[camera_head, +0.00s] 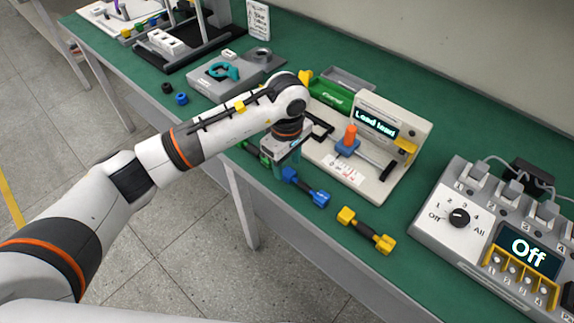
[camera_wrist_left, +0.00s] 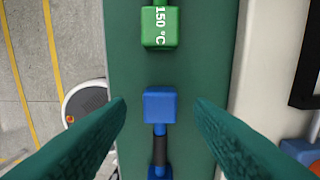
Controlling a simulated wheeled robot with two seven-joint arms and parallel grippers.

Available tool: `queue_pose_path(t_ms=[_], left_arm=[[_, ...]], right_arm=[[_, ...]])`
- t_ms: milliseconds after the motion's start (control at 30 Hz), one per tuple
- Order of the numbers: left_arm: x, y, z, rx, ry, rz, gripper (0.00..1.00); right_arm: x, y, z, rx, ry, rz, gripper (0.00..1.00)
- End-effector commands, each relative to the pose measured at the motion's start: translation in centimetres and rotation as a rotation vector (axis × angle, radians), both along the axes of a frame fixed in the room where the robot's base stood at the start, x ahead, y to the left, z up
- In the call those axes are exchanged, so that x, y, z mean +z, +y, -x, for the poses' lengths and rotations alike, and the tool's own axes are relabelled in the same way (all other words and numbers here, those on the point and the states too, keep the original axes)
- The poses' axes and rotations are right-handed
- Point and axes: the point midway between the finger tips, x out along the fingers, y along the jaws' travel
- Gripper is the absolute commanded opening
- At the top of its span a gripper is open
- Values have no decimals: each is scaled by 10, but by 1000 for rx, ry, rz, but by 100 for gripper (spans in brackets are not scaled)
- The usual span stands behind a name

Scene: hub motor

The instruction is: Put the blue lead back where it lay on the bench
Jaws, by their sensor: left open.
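The blue lead (camera_head: 306,187) lies on the green bench top near its front edge; it has blue blocks at both ends and a black middle. In the left wrist view the blue lead (camera_wrist_left: 160,107) lies between my spread fingers, with a gap on each side. My left gripper (camera_head: 278,168) is open and low over the bench beside the lead's left end. It also shows in the wrist view (camera_wrist_left: 160,115). Whether its tips touch the bench is unclear. My right gripper is not in view.
A green lead marked 150 °C (camera_wrist_left: 160,25) lies in line with the blue one; a yellow lead (camera_head: 366,230) lies to the right. Behind stands a white station (camera_head: 393,145) reading "Load lead". A grey box (camera_head: 488,240) reading "Off" stands at the right. The bench's front edge is close.

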Motion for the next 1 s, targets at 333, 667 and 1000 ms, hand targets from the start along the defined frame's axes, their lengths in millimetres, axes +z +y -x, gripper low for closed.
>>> queue_pose_path(t_ms=[333, 667, 1000], left_arm=[[74, 0, -1, -1, -5, -1, 48], [102, 0, 0, 0, 0, 0, 48], [102, 0, 0, 0, 0, 0, 48]], right_arm=[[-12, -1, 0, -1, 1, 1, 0], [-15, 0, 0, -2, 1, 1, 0], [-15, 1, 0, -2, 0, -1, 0]])
